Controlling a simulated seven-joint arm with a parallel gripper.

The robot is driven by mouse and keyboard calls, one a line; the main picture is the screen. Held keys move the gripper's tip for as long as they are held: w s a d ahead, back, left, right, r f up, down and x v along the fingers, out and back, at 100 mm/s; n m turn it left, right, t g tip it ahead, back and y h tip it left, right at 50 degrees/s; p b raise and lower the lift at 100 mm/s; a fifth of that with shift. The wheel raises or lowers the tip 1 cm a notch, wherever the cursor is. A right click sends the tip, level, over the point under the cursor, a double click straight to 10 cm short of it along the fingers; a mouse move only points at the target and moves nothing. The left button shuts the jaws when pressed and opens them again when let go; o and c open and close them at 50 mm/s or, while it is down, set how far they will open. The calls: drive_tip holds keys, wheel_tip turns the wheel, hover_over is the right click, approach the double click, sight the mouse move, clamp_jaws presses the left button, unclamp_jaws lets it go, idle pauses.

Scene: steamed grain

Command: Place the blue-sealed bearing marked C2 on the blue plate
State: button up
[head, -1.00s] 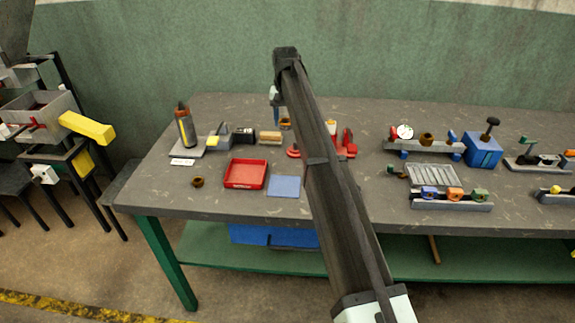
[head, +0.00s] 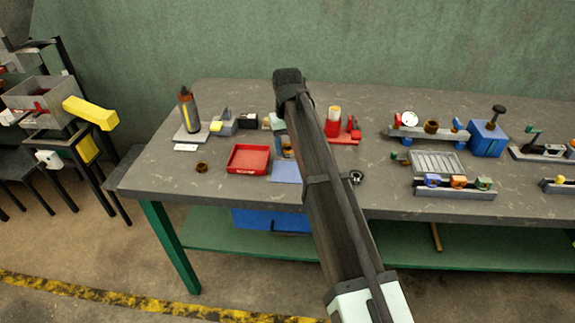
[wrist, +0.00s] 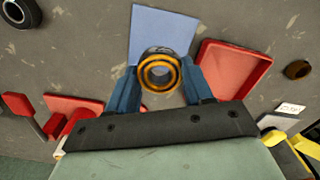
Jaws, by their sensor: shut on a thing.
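My gripper (wrist: 161,88) has its blue fingers closed on the sides of a ring-shaped bearing (wrist: 144,73) with an orange-brown face and a dark rim. I cannot read a mark or make out a blue seal on it. The blue plate (wrist: 165,25) shows bare just beyond the bearing in the wrist view. In the head view the gripper (head: 286,146) and bearing (head: 288,151) are just behind the blue plate (head: 286,173), partly hidden by my arm. The gap between bearing and plate is unclear.
A red tray (head: 248,158) lies left of the plate, with a brown ring (head: 202,167) beyond it. A dark ring (head: 356,178) lies right of my arm. Red fixtures (head: 347,134) stand behind. A rail with coloured blocks (head: 454,190) is at the right.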

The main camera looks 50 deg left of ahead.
sight(288, 171)
drive_tip(key=shift+f, duration=3.6)
drive_tip(key=shift+f, duration=0.1)
drive_tip(key=o, duration=1.3)
drive_tip(key=shift+c, duration=0.2)
wheel_tip(288, 171, up, 12)
drive_tip(key=shift+d, duration=0.1)
